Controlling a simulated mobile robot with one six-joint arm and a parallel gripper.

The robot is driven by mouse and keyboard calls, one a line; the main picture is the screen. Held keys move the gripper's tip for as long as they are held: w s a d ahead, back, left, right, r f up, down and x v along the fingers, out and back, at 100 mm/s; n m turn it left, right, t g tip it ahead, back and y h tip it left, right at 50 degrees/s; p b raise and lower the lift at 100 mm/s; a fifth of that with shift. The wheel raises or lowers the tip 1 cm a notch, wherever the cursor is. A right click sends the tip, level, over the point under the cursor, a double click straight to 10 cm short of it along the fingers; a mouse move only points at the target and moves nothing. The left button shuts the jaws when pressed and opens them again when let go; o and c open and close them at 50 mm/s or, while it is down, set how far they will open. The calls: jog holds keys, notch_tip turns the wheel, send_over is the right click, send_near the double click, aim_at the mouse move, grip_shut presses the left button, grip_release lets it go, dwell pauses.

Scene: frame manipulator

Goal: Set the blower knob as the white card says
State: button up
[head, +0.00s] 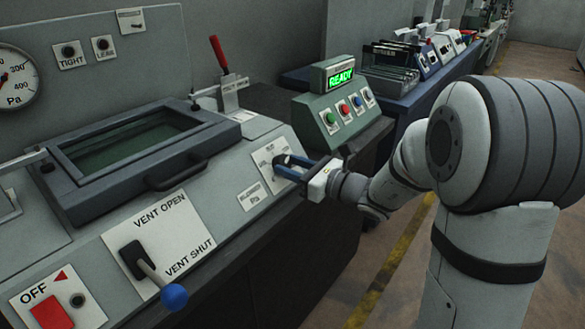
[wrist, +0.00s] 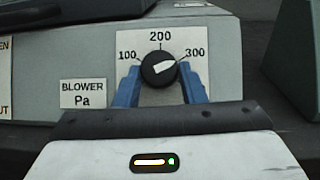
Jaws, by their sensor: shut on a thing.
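The blower knob (wrist: 158,68) is round and black, on a white dial plate (wrist: 128,43) marked 100, 200 and 300. Its white pointer is turned to the right, toward the 300 side. My gripper (wrist: 159,78) has its blue fingers on either side of the knob and is shut on it. In the head view my gripper (head: 284,166) reaches the panel from the right and largely hides the knob. A "BLOWER Pa" label (wrist: 84,93) is left of the dial. A small white card (head: 131,20) is on the back panel; its print is too small to read.
A vent lever with a blue ball (head: 174,296) stands out at the front. A windowed lid (head: 140,145) and a red-handled clamp (head: 219,55) are behind. A pressure gauge (head: 15,78) is at left. A green READY box (head: 340,115) stands right, beyond a gap.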

jog(key=shift+n+g+y+b, duration=0.35)
jog(key=shift+n+g, duration=0.45)
jog(key=shift+n, duration=0.6)
jog(key=o, duration=1)
jog(key=p+v, duration=0.1)
jog(key=v, duration=0.7)
jog(key=shift+w, duration=0.1)
